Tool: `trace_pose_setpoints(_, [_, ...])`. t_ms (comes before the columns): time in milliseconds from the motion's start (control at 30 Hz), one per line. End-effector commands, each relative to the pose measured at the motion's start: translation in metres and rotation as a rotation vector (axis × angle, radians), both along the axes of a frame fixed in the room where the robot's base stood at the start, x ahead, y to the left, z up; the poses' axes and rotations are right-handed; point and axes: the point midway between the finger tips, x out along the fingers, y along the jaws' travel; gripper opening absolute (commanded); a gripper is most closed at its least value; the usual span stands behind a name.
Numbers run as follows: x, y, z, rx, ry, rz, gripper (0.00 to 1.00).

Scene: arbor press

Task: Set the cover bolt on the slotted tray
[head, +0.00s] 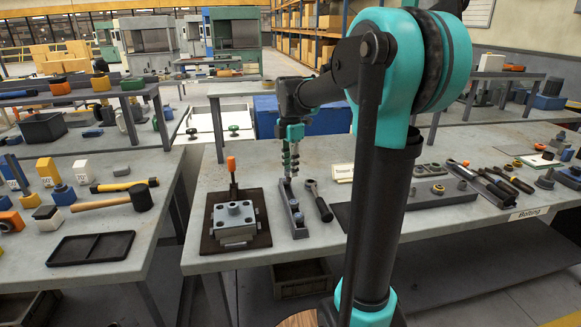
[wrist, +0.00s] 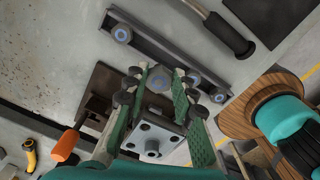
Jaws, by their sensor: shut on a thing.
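The slotted tray (head: 300,229) is a narrow dark bar on the table, just right of the block fixture. In the wrist view the tray (wrist: 160,48) runs diagonally and carries round bolts (wrist: 122,34), one near its upper end and others near its lower end. My gripper (head: 289,176) points down over the far part of the tray. In the wrist view my gripper (wrist: 161,88) has its green-padded fingers closed around a round grey bolt head, the cover bolt (wrist: 160,79). Its shank is hidden, and I cannot tell whether it touches the tray.
A metal block fixture (head: 234,222) with an orange-handled tool stands on a brown plate left of the tray. A black-handled wrench (head: 319,203) lies right of it. More tools lie farther right. A hammer and a black tray (head: 91,248) are on the left table.

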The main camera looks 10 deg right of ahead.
Motion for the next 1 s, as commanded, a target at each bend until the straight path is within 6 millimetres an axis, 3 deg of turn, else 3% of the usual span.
trace_pose_setpoints(533, [0.000, 0.000, -0.034, 0.000, 0.000, -0.006, 0.00])
trace_pose_setpoints(1000, [0.000, 0.000, -0.039, 0.000, 0.000, -0.005, 0.00])
